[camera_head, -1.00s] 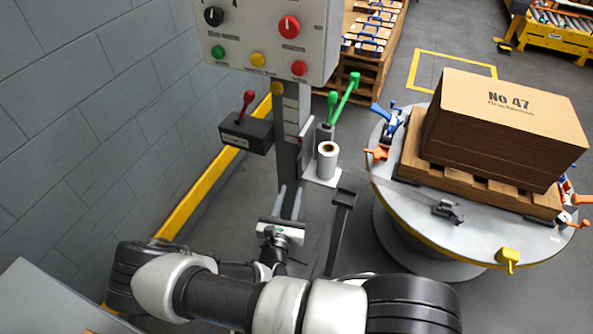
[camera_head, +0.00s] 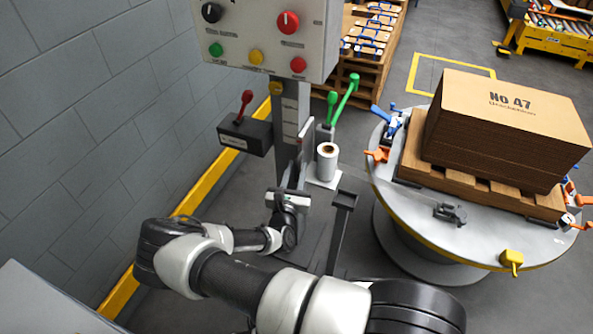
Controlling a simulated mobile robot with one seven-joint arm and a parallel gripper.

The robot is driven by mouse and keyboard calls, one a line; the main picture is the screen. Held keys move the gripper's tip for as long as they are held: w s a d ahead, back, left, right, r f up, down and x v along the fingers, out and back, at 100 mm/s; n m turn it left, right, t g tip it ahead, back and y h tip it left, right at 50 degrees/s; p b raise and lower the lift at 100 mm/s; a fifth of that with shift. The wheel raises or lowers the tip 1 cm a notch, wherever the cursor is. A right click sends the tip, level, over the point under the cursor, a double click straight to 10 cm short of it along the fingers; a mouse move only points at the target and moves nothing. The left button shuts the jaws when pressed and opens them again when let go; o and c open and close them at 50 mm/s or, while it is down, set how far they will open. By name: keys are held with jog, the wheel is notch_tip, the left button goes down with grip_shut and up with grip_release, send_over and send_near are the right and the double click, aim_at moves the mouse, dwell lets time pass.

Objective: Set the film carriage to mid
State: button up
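The film carriage (camera_head: 324,181) is a pale bracket on the grey mast (camera_head: 287,123), carrying an upright white film roll (camera_head: 327,162). A marked scale shows on the mast above it. My gripper (camera_head: 293,176) is pointed away from the camera, at the mast just left of the film roll. Its two fingers look apart, so it appears open, with the mast and the carriage's left side in front of or between them. I cannot tell whether a finger touches the carriage. My gripper hides the carriage's left lower part.
A control box (camera_head: 266,38) with knobs and buttons tops the mast. A red-handled lever box (camera_head: 245,135) is left, and green-handled levers (camera_head: 345,98) are right. A dark post (camera_head: 340,228) stands nearby. The turntable (camera_head: 420,226) holds a pallet of cardboard (camera_head: 500,130). A wall is left.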

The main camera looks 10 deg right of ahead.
aim_at(299, 148)
grip_shut()
jog(key=shift+r, duration=0.15)
notch_tip(299, 148, up, 6)
jog(key=p, duration=0.7)
jog(key=shift+f, duration=0.35)
jog(key=shift+o, duration=1)
grip_release()
jog(key=shift+s, duration=0.1)
